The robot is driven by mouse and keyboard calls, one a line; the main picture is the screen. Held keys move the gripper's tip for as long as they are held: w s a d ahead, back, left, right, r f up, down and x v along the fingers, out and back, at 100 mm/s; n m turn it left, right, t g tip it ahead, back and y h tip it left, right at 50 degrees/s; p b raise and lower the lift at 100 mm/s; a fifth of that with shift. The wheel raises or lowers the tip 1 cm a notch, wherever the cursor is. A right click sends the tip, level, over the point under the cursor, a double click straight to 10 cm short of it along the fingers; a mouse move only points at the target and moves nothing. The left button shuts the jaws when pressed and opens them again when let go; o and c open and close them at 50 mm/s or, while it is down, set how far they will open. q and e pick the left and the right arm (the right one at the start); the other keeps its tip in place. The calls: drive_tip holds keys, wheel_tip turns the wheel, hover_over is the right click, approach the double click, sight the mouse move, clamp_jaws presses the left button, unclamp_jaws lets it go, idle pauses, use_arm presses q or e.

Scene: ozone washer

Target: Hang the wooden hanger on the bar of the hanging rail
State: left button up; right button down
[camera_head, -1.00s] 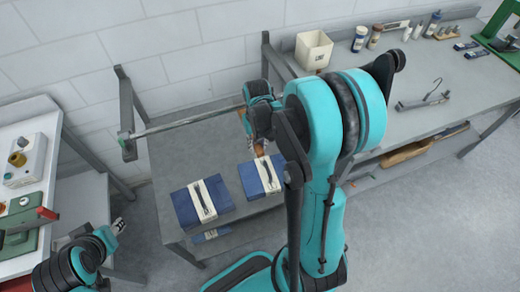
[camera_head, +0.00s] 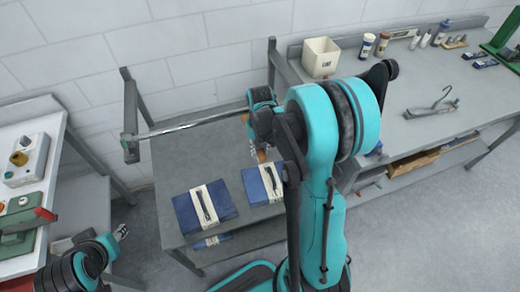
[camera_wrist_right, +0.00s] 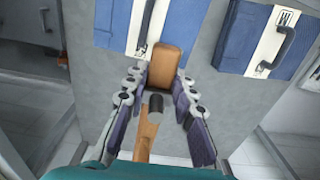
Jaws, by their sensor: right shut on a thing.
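The wooden hanger (camera_wrist_right: 165,66) is brown and shows between the fingers of my right gripper (camera_wrist_right: 160,88), which is shut on it. A second brown length of it runs toward the bottom of the right wrist view. A dark round-ended piece sits between the two brown parts; I cannot tell what it is. In the head view only a little brown wood (camera_head: 262,155) shows below my right wrist. The rail's metal bar (camera_head: 185,128) runs from its left post to my right wrist, which hides its right end. I cannot tell whether the hanger touches the bar. My left gripper (camera_head: 122,232) is low at left.
Two blue boxes (camera_head: 205,207) with white bands lie on the grey table under the rail. A bench (camera_head: 415,125) at right holds a grey hanger (camera_head: 432,104), a white bin (camera_head: 321,57) and several bottles. A white machine (camera_head: 25,160) stands at left.

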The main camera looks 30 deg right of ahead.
drive_tip(key=c, duration=1.2)
unclamp_jaws()
wheel_tip(320, 180, up, 12)
drive_tip(key=s+a+n+t, duration=0.1)
drive_tip(key=s+a+t, duration=0.1)
drive_tip(key=s+a, duration=0.1)
drive_tip(key=s+a+n+t+b, duration=0.1)
drive_tip(key=s+a+t, duration=0.1)
drive_tip(key=s+a, duration=0.2)
drive_tip(key=s+a+t, duration=0.3)
drive_tip(key=a, duration=0.3)
drive_tip(key=shift+s+a+r+n+b, duration=0.1)
drive_tip(key=shift+s+a+n+b, duration=0.2)
drive_tip(key=shift+n+b, duration=0.1)
